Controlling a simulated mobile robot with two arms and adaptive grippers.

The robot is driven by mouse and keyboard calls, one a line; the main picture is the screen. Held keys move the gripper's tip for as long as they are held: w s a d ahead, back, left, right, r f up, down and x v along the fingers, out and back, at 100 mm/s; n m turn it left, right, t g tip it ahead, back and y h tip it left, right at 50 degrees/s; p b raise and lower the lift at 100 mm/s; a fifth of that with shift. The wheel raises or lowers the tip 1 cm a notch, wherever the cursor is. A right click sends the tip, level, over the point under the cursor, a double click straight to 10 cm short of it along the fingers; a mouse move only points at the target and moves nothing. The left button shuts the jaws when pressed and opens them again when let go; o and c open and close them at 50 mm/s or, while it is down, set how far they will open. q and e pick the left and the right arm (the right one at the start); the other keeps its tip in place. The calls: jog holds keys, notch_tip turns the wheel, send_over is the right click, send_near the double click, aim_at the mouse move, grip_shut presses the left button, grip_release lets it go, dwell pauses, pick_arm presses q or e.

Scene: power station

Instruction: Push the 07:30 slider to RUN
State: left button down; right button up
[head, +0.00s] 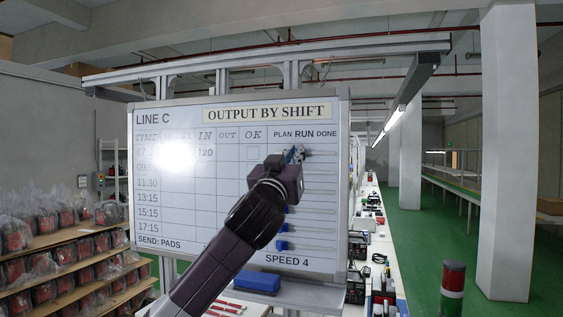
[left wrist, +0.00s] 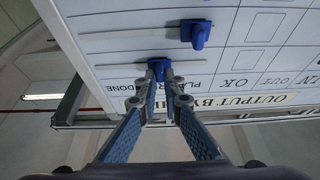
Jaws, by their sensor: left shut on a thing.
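A whiteboard (head: 180,215) headed OUTPUT BY SHIFT has horizontal slider tracks on its right side under PLAN, RUN and DONE. My left gripper (head: 297,153) is at the top track, the 07:30 row. In the left wrist view, upside down, my left gripper (left wrist: 160,80) is shut on the blue 07:30 slider (left wrist: 159,67). That slider stands between the PLAN and DONE labels, in line with RUN, whose word my fingers hide. The second-row slider (left wrist: 197,33) stands in line with PLAN. My left arm hides part of the board in the head view. My right gripper is not in view.
Lower blue sliders (head: 282,245) stand at the left of their tracks. A blue block (head: 257,283) rests on the ledge below the board. Shelves of bagged parts (head: 60,245) stand at left; a cluttered bench (head: 372,225) runs back at right. The green floor beyond is clear.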

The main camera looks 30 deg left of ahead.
pick_arm(q)
jog(key=shift+w+d, duration=0.15)
jog(key=shift+d, duration=0.6)
jog(key=shift+r, duration=0.1)
jog(key=shift+a, duration=0.15)
jog(key=c, duration=2.1)
grip_release()
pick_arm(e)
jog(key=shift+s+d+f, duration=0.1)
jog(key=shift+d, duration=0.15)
pick_arm(q)
jog(key=v, duration=1.2)
